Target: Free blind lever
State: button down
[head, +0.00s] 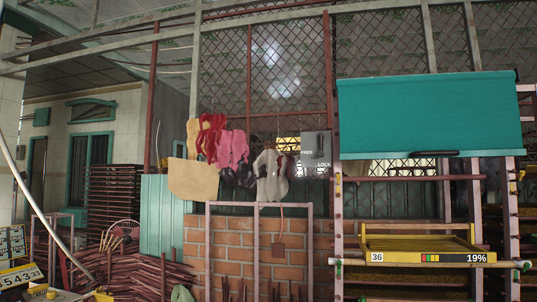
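A grey lever plate (308,143) marked FREE at upper left and LOCK at lower right hangs left of the blind. A small dark lever (320,142) shows on its right half; it looks upright, but it is too small to tell which mark it is set to. The teal blind (430,110) hangs partly unrolled at upper right, with a dark handle (435,154) at its lower edge. My gripper is not in view.
Pink, red and pale gloves (232,148) hang left of the plate above a brick wall (225,250). A yellow tray (420,243) marked 36 and 19% sits on a rack below the blind. Reddish sticks (140,275) are piled at lower left.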

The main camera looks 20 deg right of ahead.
aim_at(321, 136)
jog(key=z, duration=0.15)
jog(key=i, duration=0.85)
jog(key=u, duration=0.05)
